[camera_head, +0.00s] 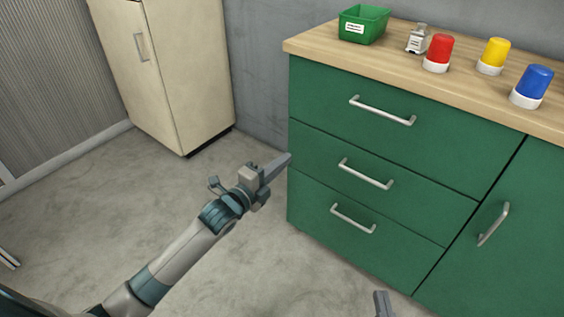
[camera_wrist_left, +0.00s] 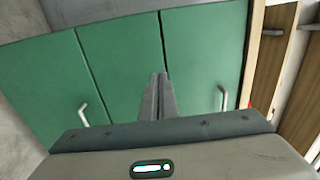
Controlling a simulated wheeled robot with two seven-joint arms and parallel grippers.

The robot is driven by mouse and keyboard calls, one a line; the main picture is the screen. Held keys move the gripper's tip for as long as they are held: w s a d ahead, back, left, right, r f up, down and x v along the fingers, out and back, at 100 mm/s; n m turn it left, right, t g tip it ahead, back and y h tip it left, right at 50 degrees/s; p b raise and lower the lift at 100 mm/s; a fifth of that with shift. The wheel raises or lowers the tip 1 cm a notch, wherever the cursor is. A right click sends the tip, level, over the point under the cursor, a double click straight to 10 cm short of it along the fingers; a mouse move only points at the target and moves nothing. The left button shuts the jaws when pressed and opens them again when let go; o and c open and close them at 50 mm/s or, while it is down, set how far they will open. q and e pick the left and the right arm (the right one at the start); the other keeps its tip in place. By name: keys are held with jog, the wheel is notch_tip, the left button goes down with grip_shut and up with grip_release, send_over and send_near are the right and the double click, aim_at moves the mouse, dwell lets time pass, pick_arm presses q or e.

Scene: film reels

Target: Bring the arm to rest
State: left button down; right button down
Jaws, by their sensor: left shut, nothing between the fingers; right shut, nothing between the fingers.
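My left gripper (camera_head: 279,166) is in the head view, with its arm coming in from the lower left. It is shut and empty, in front of the left side of the green cabinet (camera_head: 300,209). In the left wrist view its fingers (camera_wrist_left: 157,97) are together, with the green fronts behind them. The tip of my right gripper (camera_head: 383,303) shows at the bottom edge of the head view. It is shut, and the rest of its arm is out of view.
On the wooden worktop (camera_head: 310,45) stand a green bin (camera_head: 363,26), a small metal object (camera_head: 417,40), and red (camera_head: 439,49), yellow (camera_head: 494,55) and blue (camera_head: 533,84) capped items. The cabinet's drawer handles (camera_head: 382,112) stick out. A cream cabinet (camera_head: 178,77) stands back left. The floor between is clear.

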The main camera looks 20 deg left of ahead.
dwell(0.3)
